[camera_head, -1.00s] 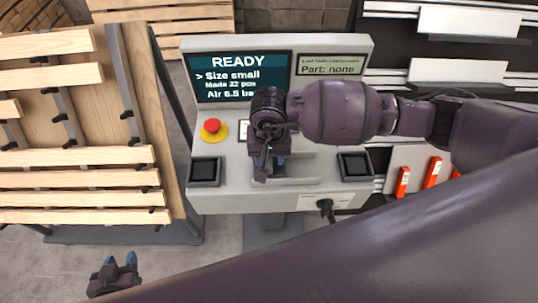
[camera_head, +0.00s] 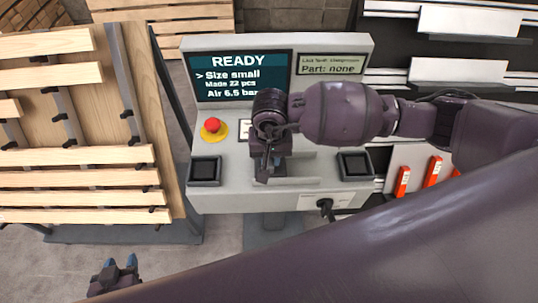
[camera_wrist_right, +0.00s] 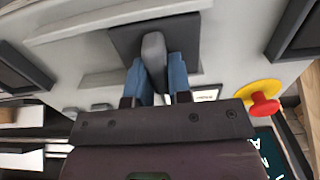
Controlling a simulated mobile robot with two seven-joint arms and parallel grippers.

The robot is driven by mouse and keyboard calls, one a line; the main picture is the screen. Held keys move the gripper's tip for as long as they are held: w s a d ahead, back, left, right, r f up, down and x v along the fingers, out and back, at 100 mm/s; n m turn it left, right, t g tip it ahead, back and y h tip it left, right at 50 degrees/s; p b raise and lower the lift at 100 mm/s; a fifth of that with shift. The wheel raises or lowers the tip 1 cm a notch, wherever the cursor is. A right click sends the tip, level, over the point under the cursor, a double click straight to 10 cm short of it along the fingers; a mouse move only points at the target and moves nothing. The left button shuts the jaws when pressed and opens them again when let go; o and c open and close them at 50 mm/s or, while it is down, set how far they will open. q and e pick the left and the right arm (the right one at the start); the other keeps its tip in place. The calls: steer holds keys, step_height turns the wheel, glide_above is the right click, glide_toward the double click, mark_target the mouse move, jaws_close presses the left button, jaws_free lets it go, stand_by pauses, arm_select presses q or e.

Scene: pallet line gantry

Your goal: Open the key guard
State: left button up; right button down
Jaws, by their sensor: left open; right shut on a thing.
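My right gripper (camera_wrist_right: 156,80) is shut on a grey, rounded handle (camera_wrist_right: 154,52) that stands on a dark square plate (camera_wrist_right: 123,36) of the console. The handle sits between its two blue fingers. I cannot tell from the pictures whether this handle is the key guard. In the head view my right gripper (camera_head: 266,172) is over the middle of the console and hides the handle. My left gripper (camera_head: 120,264) is open and empty at the lower left, over the floor and away from the console.
The grey console (camera_head: 228,175) carries a READY screen (camera_head: 240,75), a red emergency button (camera_head: 212,127) and black square pads (camera_head: 205,171) (camera_head: 354,165). A black plug-like part (camera_head: 325,206) is on its front. A slatted wooden pallet (camera_head: 75,180) stands left.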

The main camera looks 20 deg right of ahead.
steer(key=d, duration=0.2)
steer(key=s+d+b, duration=0.1)
steer(key=d, duration=0.2)
steer(key=s+d, duration=0.1)
steer(key=d, duration=0.1)
steer(key=shift+s+d+b, duration=0.1)
steer(key=shift+d+b, duration=0.25)
steer(key=shift+b, duration=0.05)
steer(key=c, duration=1.2)
jaws_free()
steer(key=shift+o, duration=0.8)
step_height(320, 180, up, 11)
steer(key=shift+f, duration=0.1)
